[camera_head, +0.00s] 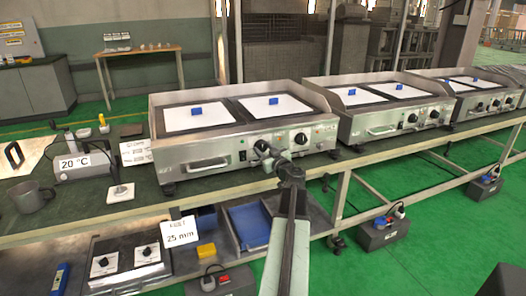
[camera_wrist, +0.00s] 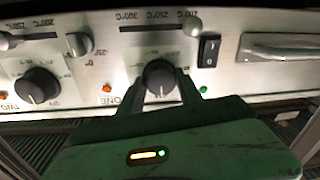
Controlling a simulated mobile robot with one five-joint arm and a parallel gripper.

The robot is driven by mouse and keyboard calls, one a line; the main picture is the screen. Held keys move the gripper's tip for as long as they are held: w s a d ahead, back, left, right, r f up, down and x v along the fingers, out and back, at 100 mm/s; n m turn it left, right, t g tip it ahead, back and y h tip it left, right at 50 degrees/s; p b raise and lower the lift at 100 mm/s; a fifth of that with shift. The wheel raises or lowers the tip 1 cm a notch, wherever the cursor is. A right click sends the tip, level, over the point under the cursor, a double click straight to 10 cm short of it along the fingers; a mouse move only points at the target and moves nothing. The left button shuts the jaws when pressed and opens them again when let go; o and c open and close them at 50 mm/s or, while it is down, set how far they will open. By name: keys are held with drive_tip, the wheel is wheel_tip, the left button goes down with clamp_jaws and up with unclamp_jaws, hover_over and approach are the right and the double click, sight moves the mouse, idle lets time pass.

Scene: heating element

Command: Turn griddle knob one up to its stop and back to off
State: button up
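Griddle knob one (camera_wrist: 160,80) is a dark round knob on the steel front panel of the nearest griddle (camera_head: 235,150); the panel shows upside down in the wrist view. The label "ONE" is beside it. My gripper (camera_wrist: 161,88) has one dark finger on each side of the knob, very close to its sides. I cannot tell whether the fingers press on it. In the head view my gripper (camera_head: 273,160) is in front of the left knob and partly hides it. The knob's exact angle is unclear.
A second knob (camera_wrist: 37,85) labelled "TWO" is beside knob one. A black rocker switch (camera_wrist: 208,51) and a drawer handle (camera_wrist: 283,47) are on the same panel. An orange lamp (camera_wrist: 107,88) and a green lamp (camera_wrist: 203,89) flank knob one. The green floor (camera_head: 430,180) is partly clear.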

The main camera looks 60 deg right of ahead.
drive_tip(key=shift+a, duration=0.2)
drive_tip(key=shift+d, duration=0.1)
